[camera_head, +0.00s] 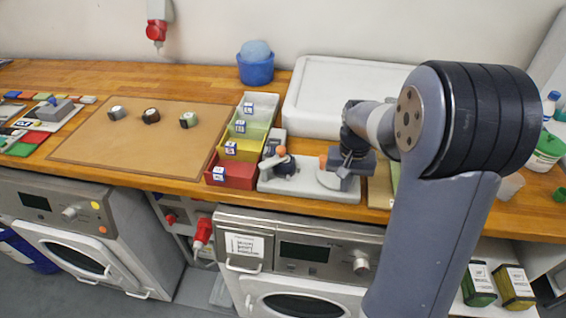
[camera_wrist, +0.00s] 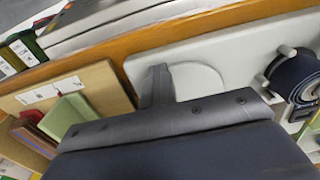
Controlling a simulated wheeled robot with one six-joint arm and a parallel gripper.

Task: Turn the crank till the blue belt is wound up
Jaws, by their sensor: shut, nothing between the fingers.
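The winder's pale grey base (camera_head: 312,184) sits at the bench's front edge; it also shows in the wrist view (camera_wrist: 225,50). A dark blue belt roll (camera_wrist: 297,78) sits at its left end in the head view (camera_head: 286,167). An orange knob (camera_head: 281,151), apparently the crank's, is above the roll. A second orange piece (camera_head: 323,161) lies near my gripper. My gripper (camera_head: 343,173) is shut and empty over the base's right part, apart from the roll; its fingers (camera_wrist: 158,78) show in the wrist view. Whether any belt is still unwound is hidden.
Coloured bins (camera_head: 232,172) stand left of the winder. A white lidded box (camera_head: 320,90) is behind it. A brown mat (camera_head: 95,145) with several small rolls lies further left. A board (camera_wrist: 75,88) with a green piece lies beside the base.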

